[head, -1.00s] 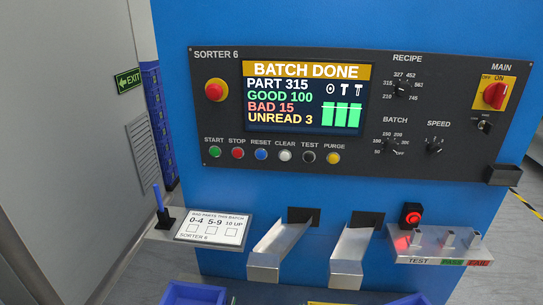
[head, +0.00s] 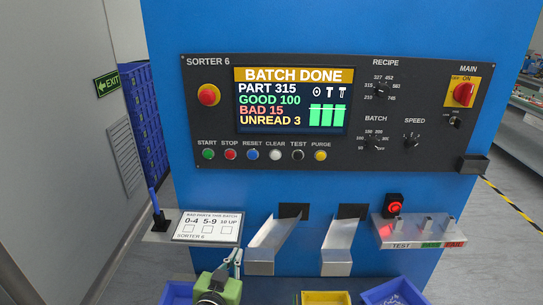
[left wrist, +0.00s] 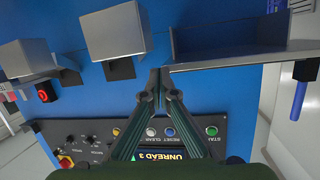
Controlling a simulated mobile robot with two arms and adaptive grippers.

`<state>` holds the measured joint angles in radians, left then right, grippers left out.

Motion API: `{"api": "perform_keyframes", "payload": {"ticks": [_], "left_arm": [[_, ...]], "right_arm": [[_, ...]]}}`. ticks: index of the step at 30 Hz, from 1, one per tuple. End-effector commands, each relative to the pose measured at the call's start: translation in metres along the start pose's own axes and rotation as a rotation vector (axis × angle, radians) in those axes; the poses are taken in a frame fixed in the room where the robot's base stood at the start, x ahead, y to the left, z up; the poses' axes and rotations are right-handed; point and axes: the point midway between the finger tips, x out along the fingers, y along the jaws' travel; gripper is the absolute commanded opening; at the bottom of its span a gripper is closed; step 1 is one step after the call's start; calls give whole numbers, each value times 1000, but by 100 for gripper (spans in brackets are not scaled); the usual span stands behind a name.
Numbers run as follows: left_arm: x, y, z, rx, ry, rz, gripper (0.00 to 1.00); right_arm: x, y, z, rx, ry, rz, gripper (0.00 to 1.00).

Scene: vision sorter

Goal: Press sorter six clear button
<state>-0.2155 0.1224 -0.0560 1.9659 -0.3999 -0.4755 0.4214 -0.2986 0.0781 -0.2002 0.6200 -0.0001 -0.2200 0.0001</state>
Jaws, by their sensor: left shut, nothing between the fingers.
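Sorter 6 is a blue machine with a dark control panel (head: 330,150). Its white clear button (head: 275,154) sits in the button row under the screen, between the blue reset button (head: 252,154) and the dark test button (head: 298,154). My green left gripper (head: 236,260) is at the bottom of the head view, well below the buttons, with its fingers shut and empty. In the left wrist view, where the panel is turned over, the shut fingertips (left wrist: 159,73) are apart from the white button (left wrist: 151,132). My right gripper is not in view.
Two metal chutes (head: 272,247) stick out below the panel, with blue and yellow bins (head: 325,298) under them. A shelf with a batch card (head: 207,227) and a blue pen (head: 154,200) is at left. A test ledge (head: 425,243) is at right.

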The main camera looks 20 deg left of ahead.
Motion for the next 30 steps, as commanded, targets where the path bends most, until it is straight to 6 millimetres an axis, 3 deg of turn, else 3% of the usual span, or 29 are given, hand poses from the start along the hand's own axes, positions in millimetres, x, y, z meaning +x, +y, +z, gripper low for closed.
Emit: {"api": "perform_keyframes", "payload": {"ticks": [7,12,15,21,30], "left_arm": [[22,9,-106,-4,351,76,0],[18,30,-176,16,591,199,0],[12,44,-203,33,691,276,0],[2,62,-227,58,786,375,0],[0,65,-230,62,801,392,0]], "right_arm": [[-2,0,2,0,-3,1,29],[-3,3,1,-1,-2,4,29],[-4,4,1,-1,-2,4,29],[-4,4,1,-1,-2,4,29],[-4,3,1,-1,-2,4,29]]}}
